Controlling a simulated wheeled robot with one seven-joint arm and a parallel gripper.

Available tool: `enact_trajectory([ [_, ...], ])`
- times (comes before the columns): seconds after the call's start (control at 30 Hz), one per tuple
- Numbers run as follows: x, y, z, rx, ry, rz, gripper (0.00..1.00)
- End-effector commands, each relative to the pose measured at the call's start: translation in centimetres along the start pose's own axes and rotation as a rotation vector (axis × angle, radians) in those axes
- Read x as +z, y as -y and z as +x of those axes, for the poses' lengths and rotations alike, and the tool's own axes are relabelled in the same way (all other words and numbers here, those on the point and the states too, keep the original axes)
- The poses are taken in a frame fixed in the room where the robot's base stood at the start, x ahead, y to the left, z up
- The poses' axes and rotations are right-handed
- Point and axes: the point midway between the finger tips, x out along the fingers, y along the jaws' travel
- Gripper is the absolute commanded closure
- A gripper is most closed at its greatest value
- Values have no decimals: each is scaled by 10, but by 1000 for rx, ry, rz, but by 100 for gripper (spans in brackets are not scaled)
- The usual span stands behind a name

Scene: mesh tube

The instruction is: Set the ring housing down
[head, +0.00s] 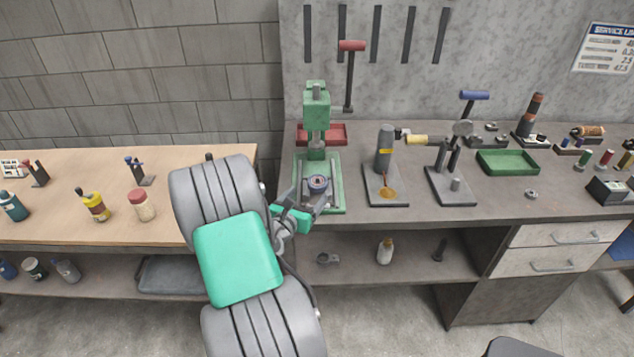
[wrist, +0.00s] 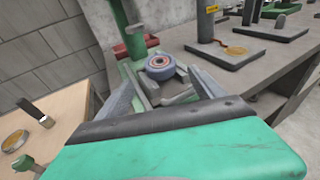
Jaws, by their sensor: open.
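The ring housing (head: 318,183) is a small round grey ring with a dark rim, sitting on the base of the green press (head: 317,108). In the wrist view the ring housing (wrist: 160,67) shows a dark outer ring and a reddish-brown inner ring. It lies just beyond and between the finger tips. My gripper (head: 308,200) is at the front of the press base with its fingers spread. In the wrist view my gripper (wrist: 163,88) is open, with a gap visible between the fingers and the ring. The underside of the ring is hidden.
A red tray (head: 321,134) stands behind the press. A grey stand with a cylinder (head: 384,150) and another tool stand (head: 452,170) are to the right. A green tray (head: 507,162) lies farther right. The wooden bench (head: 100,175) is left.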

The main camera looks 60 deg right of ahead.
Motion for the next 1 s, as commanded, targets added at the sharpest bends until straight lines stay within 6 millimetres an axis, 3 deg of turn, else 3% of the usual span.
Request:
enact_trajectory([
  [0.4, 10, 2, 64, -2, -1, 9, 22],
  [0.63, 8, 1, 67, 1, -1, 9, 22],
  [1.0, 8, 1, 67, 1, -2, 9, 51],
])
